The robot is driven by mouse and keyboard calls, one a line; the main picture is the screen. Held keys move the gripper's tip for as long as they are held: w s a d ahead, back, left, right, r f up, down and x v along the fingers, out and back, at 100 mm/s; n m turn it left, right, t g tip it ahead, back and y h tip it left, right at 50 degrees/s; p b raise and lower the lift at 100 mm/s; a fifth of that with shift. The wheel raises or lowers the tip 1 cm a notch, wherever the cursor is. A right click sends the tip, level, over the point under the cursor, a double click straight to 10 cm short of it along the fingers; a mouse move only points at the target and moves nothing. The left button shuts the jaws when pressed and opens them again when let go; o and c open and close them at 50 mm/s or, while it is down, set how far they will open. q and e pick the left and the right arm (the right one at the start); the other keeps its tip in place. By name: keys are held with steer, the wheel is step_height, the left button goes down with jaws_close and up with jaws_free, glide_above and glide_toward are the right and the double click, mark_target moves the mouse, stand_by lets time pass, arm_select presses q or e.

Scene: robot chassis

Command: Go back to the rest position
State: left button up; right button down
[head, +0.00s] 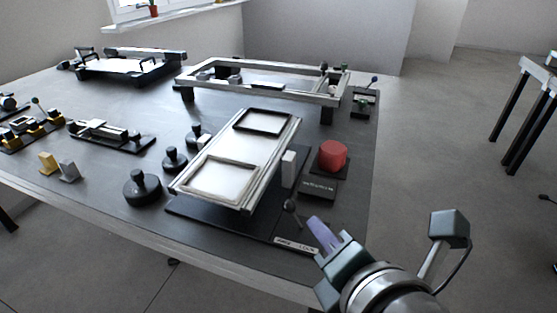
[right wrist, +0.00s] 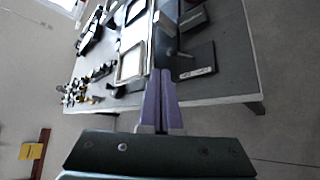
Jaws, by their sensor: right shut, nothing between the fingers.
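My right gripper (head: 318,230) is at the lower right in the head view, near the front right corner of the dark table. Its purple fingers are shut together and hold nothing. In the right wrist view the closed fingers (right wrist: 161,100) point toward the table. My left gripper is not in the head view.
The dark table (head: 110,185) bears a tilted tray frame (head: 215,178), a red button (head: 332,154), black knobbed weights (head: 142,188) and a long metal frame (head: 260,84) behind. A small lever (head: 291,207) stands close to my right fingertips. Open floor (head: 440,150) lies to the right.

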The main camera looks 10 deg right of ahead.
steer(key=s+d+r+m+g+p, duration=0.3)
steer(key=s+r+m+g, duration=0.1)
steer(key=s+m, duration=0.6)
steer(key=s+d+r+m+g+p, duration=0.25)
steer(key=s+m+g, duration=0.25)
steer(key=s+m, duration=0.5)
step_height(320, 180, up, 39)
steer(key=w+m+p, duration=0.2)
steer(key=p, duration=3.5)
steer(key=shift+f+m, duration=0.2)
steer(key=shift+m, duration=0.2)
